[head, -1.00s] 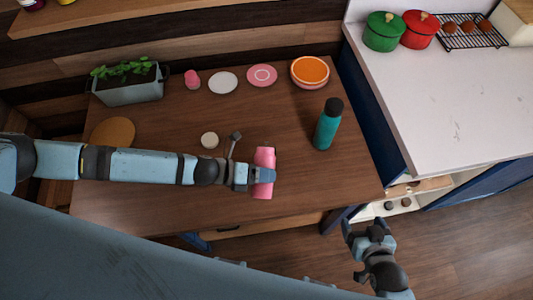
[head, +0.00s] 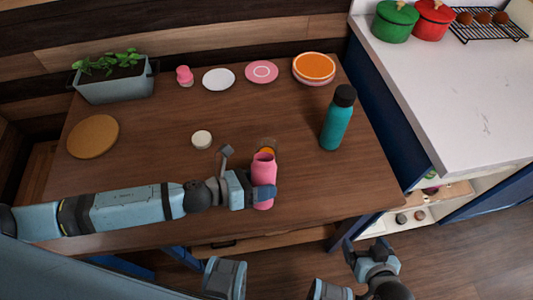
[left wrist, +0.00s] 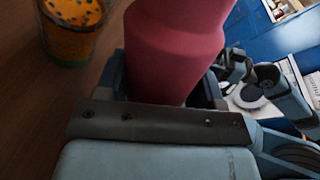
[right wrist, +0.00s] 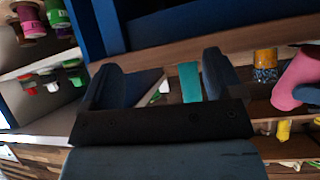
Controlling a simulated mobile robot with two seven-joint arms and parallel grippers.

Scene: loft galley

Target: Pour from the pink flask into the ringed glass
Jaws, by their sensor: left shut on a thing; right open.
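The pink flask (head: 263,172) is in my left gripper (head: 262,192), which is shut around its body above the wooden table. Its open mouth shows at the top in the head view. The flask's pink body (left wrist: 175,50) fills the middle of the left wrist view. A glass with orange in it (head: 267,146) stands just behind the flask, partly hidden by it. The glass (left wrist: 72,30) shows dark specks on orange in the left wrist view. In the right wrist view the flask (right wrist: 298,82) looks tilted beside the glass (right wrist: 265,65). My right gripper (head: 366,250) is open and empty off the table's front right.
A teal bottle (head: 337,118) stands right of the glass. A white lid-like disc (head: 201,140) lies left of it. Plates (head: 219,79), an orange bowl (head: 314,68), a pink cup (head: 185,76) and a planter (head: 115,86) line the back. A round board (head: 93,136) lies left.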

